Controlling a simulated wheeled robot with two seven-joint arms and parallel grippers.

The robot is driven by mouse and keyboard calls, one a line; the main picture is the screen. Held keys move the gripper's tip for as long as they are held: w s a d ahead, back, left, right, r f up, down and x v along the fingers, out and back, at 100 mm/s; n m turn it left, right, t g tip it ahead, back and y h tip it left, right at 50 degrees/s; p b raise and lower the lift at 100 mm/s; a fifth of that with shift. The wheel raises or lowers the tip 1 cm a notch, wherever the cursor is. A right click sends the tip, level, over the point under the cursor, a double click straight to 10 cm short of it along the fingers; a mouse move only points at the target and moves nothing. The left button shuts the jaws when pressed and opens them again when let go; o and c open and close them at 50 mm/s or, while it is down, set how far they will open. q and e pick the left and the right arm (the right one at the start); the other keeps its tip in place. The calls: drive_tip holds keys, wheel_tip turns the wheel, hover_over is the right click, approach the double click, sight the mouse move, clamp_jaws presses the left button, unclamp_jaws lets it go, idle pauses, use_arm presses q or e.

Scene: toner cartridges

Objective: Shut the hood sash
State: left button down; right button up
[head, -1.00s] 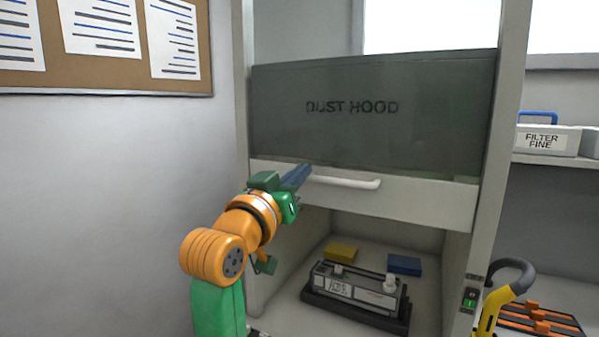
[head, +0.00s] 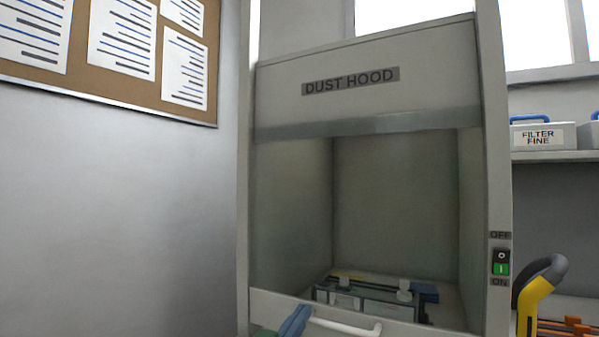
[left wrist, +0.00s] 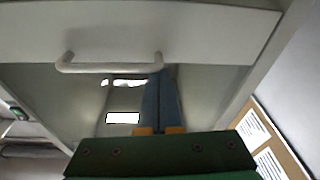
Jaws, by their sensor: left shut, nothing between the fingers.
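The hood sash is a see-through pane (head: 395,220) with a pale bottom rail (head: 268,306) and a white bar handle (head: 345,326). It hangs low in the dust hood (head: 285,85), its rail near the picture's bottom edge. Its lower edge is out of the head view, so I cannot tell whether a gap remains. My left gripper (head: 298,318), with blue fingers, is shut and empty at the handle's left end. In the left wrist view the handle (left wrist: 110,64) lies just beyond the fingertips (left wrist: 163,78); contact is unclear. My right gripper is not in view.
Behind the pane are a toner cartridge (head: 370,299) and a blue block (head: 427,292). A green-and-black switch (head: 501,262) is on the right post. A yellow tool with a grey handle (head: 540,284) stands at right, below a FILTER FINE box (head: 538,136).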

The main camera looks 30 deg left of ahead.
use_arm(q)
wheel_tip(320, 180, down, 3)
drive_tip(key=shift+f+b, duration=0.1)
drive_tip(key=shift+b, duration=0.45)
drive_tip(key=shift+f, duration=0.5)
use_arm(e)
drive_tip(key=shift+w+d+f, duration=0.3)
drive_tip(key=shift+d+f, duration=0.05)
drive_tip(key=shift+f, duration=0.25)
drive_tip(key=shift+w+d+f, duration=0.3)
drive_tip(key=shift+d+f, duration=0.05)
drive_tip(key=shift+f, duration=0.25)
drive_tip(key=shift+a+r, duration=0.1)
